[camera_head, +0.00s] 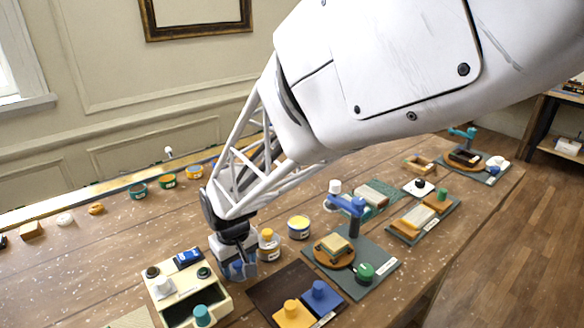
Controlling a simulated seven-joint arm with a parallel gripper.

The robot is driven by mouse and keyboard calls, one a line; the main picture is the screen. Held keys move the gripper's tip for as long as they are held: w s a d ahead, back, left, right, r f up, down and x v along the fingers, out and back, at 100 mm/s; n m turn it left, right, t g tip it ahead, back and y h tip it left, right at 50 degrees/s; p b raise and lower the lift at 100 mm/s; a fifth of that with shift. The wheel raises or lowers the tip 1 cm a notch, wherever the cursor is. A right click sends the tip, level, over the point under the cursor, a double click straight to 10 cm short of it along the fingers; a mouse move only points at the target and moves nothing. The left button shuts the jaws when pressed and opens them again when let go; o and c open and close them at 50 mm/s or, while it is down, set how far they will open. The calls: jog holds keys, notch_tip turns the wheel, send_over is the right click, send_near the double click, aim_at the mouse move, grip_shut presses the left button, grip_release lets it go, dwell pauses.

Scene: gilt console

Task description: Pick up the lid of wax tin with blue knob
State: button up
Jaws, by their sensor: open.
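My gripper (236,254) points down at the left of centre on the table, with its jaws open. A small blue knob (237,268) shows just below and between the fingers. It appears to be the knob of the wax tin's lid, but the gripper hides most of the tin and lid. I cannot tell whether the fingers touch the knob. A similar tin with a yellow knob (267,236) stands close to the right of the gripper.
A cream box (222,296) with small items stands at front left. A dark tray (262,292) with yellow and blue knobbed blocks lies in front. Bare wood (110,250) lies left.

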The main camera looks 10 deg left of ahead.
aim_at(238, 262)
dwell(0.4)
jog(key=c, duration=1)
jog(key=shift+r, duration=0.1)
jog(key=shift+r, duration=4.95)
jog(key=w+d+r, duration=0.1)
jog(key=w+d, duration=1.2)
jog(key=w, duration=0.1)
jog(key=shift+w+r+m, duration=0.15)
jog(key=shift+w+m, duration=0.15)
jog(key=shift+w, duration=0.05)
